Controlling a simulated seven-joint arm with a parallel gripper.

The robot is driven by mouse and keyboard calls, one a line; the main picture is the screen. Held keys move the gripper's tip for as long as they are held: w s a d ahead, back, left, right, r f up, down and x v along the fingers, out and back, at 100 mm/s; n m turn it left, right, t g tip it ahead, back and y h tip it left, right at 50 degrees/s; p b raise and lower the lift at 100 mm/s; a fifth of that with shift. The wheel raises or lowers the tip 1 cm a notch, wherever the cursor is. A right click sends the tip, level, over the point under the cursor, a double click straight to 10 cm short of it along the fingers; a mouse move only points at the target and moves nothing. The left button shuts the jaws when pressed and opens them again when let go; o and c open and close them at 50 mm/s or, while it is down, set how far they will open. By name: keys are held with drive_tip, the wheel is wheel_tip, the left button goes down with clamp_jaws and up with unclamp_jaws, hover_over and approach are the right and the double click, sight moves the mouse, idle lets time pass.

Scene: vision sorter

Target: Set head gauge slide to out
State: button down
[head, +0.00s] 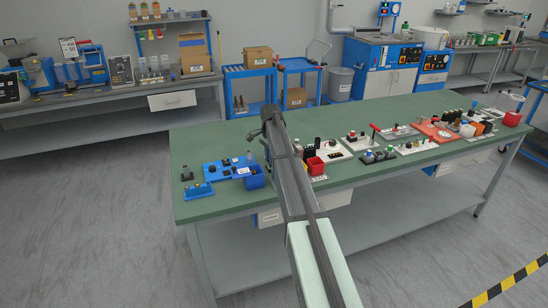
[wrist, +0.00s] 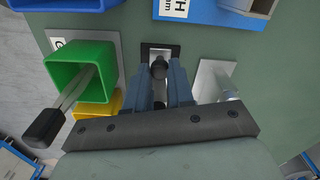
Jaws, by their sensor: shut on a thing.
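In the wrist view, the slide's dark knob (wrist: 158,69) stands between the two blue-grey fingers of my gripper (wrist: 160,82), which are shut on it. The knob sits on a small plate with a black frame (wrist: 149,47) and a pale inside. The lower part of the plate is hidden by the fingers, so I cannot read the slide's position. In the head view my gripper (head: 268,112) is at the far end of my arm, over the back of the green bench (head: 225,142). The slide is hidden there.
In the wrist view, a green open box (wrist: 80,70) holding a black-handled tool (wrist: 44,128) is close on the left, with a yellow bin (wrist: 97,108) below it. A blue-edged labelled panel (wrist: 215,12) lies above. A pale plate (wrist: 212,78) is close on the right.

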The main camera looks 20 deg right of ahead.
drive_tip(key=c, duration=1.2)
unclamp_jaws()
drive_tip(key=shift+a, duration=0.4)
drive_tip(key=shift+c, duration=0.2)
drive_tip(key=shift+o, duration=1.3)
drive_tip(key=shift+d, duration=0.15)
wheel_tip(320, 180, up, 14)
drive_tip(key=shift+f, duration=0.1)
